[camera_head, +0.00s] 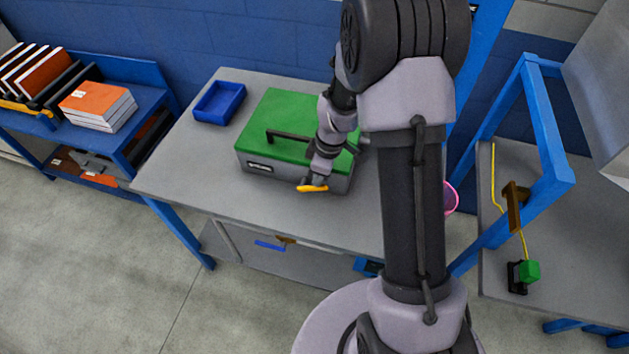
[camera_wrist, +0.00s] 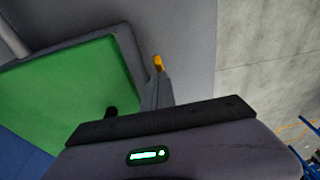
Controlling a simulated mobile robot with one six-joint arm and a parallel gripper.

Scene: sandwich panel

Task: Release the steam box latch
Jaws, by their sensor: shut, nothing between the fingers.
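The steam box is a grey box with a green lid (camera_head: 292,113) and a black handle (camera_head: 287,134), standing on the grey table. Its green top also fills the left of the wrist view (camera_wrist: 65,95). A yellow-orange piece (camera_head: 313,188), seemingly the latch grip, shows at the box's front right; it also shows in the wrist view (camera_wrist: 158,63) beside the box edge. My gripper (camera_head: 318,175) is shut and empty, low at the front right of the box, close to the orange piece. Whether they touch is unclear. My gripper body hides part of the latch area.
A blue tray (camera_head: 219,103) lies left of the box on the table (camera_head: 190,160). A blue shelf with books (camera_head: 98,104) stands at the far left. A blue-framed bench with a green block (camera_head: 529,271) is at the right. The table's front left is clear.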

